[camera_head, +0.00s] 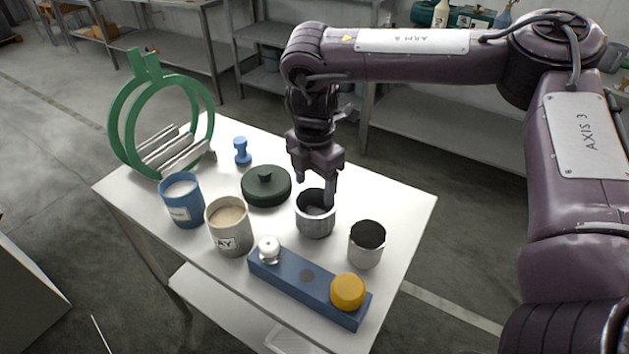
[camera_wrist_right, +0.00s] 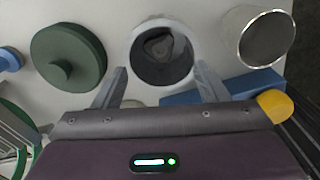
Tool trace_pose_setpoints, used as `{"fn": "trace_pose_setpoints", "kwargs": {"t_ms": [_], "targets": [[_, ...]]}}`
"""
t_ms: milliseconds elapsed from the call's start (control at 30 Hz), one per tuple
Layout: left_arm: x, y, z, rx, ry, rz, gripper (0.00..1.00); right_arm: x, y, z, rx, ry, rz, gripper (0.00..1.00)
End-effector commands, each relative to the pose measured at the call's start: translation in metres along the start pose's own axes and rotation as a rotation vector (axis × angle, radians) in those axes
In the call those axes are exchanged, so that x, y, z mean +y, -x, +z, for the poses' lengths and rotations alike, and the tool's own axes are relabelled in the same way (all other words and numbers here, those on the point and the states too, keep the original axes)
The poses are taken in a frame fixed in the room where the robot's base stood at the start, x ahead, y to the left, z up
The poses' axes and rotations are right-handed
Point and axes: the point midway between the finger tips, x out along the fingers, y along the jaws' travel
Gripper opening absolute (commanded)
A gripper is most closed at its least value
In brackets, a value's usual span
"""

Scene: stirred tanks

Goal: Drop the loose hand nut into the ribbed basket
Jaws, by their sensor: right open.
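The ribbed basket (camera_head: 316,225) is a grey, open-topped round container standing on the white table. In the right wrist view the basket (camera_wrist_right: 138,72) shows from above. A grey lobed piece, which looks like the hand nut (camera_wrist_right: 158,45), lies inside it, low down; its exact outline is dim. My right gripper (camera_head: 328,196) is above the basket, pointing down, with a fingertip near its rim. In the wrist view the fingers of my right gripper (camera_wrist_right: 162,80) are spread apart with nothing between them. My left gripper is out of view.
In front lies a blue bar (camera_head: 305,290) with a white knob (camera_head: 268,250) and yellow knob (camera_head: 347,291). A green ring stand (camera_head: 117,130) stands behind left.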

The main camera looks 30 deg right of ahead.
Motion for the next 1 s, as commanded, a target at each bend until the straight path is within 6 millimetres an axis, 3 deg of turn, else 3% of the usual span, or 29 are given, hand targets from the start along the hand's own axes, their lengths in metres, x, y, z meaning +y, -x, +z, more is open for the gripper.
{"fn": "trace_pose_setpoints", "kwargs": {"t_ms": [167, 400, 600, 1000], "targets": [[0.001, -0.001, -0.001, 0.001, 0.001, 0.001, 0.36, 0.001, 0.006, 0.000, 0.001, 0.001, 0.003, 0.67], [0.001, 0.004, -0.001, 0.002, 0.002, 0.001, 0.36, 0.001, 0.049, 0.000, -0.003, 0.001, 0.005, 0.67], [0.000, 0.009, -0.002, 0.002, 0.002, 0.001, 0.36, 0.001, 0.073, 0.000, -0.002, 0.001, 0.001, 0.67], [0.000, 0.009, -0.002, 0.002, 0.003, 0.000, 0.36, 0.000, 0.078, 0.000, 0.000, 0.000, 0.000, 0.67]]}}
